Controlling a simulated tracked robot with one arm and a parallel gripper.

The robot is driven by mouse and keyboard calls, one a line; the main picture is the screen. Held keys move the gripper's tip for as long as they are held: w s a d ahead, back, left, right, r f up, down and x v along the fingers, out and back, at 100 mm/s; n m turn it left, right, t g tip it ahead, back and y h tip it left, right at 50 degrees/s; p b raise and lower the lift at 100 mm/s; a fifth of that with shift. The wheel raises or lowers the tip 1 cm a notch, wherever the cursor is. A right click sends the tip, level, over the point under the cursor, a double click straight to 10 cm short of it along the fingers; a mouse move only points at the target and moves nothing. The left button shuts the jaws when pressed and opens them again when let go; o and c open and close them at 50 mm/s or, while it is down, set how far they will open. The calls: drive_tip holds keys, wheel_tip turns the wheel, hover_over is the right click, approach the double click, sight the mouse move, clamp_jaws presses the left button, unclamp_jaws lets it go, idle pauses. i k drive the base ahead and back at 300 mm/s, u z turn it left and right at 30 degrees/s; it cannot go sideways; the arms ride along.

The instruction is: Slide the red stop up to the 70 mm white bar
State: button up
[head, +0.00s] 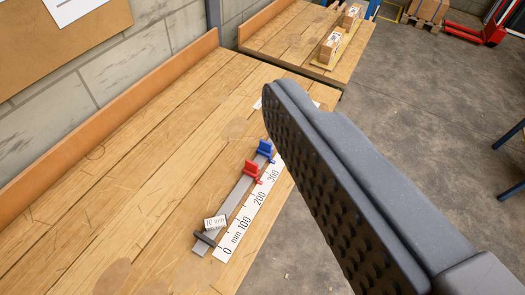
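A red stop (252,171) sits on a grey rail (236,198) on the wooden bench. A blue stop (265,150) stands just beyond it, farther along the rail. The white bar marked 70 mm (215,222) lies at the near end, by a dark end piece (204,238). A clear stretch of rail shows between the white bar and the red stop. A white mm scale (250,212) runs along the rail's right side. My gripper (275,100) shows one large dark finger with a bare knobbed pad, right of the rail; its other finger is out of view. Nothing is seen held.
The wooden bench (130,170) is mostly clear, with a raised back edge (110,120) by the block wall. A second bench (285,35) farther off carries boxes (331,46). Grey floor (410,110) lies to the right, with a red pallet truck (480,32) at the back.

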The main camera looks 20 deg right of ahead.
sight(250, 169)
drive_tip(key=u, duration=2.25)
drive_tip(key=k, duration=1.15)
drive_tip(key=z, duration=2)
drive_tip(key=i, duration=0.8)
